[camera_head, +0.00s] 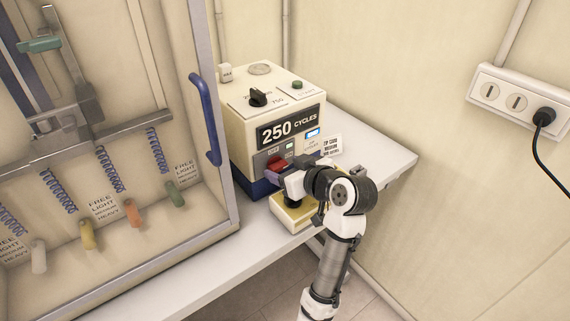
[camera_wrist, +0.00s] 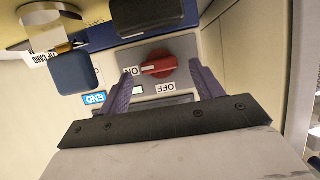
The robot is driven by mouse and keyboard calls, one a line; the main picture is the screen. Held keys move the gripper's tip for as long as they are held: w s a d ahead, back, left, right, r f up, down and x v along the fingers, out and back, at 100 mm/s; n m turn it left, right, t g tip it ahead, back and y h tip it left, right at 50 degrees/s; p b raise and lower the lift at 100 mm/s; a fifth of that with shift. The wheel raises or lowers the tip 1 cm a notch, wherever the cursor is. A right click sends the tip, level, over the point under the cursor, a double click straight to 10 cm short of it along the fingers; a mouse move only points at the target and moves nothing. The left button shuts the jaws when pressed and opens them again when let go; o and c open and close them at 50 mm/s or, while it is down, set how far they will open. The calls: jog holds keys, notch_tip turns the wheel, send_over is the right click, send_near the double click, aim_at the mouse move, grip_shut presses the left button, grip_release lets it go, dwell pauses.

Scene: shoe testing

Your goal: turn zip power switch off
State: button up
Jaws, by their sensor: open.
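The red rotary power switch (camera_head: 275,164) is on the lower front of a cream control box (camera_head: 243,118) with a "250 CYCLES" panel. In the wrist view the red knob (camera_wrist: 158,65) lies roughly level, with the "ON" label (camera_wrist: 130,71) by its left end and the "OFF" label (camera_wrist: 165,88) below it. My gripper (camera_wrist: 162,70) is open, its two purple fingers on either side of the knob with visible gaps. In the head view my gripper (camera_head: 284,174) is at the box front and hides part of the switch panel.
A yellow base (camera_head: 290,219) with a dark top stands just below my gripper. A clear-fronted cabinet with a blue handle (camera_head: 205,118) stands close on the left. A wall outlet (camera_head: 515,101) with a black plug is at right.

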jog(key=shift+w+a+f, duration=0.2)
jog(key=shift+w, duration=0.1)
jog(key=shift+c, duration=0.3)
jog(key=c, duration=0.9)
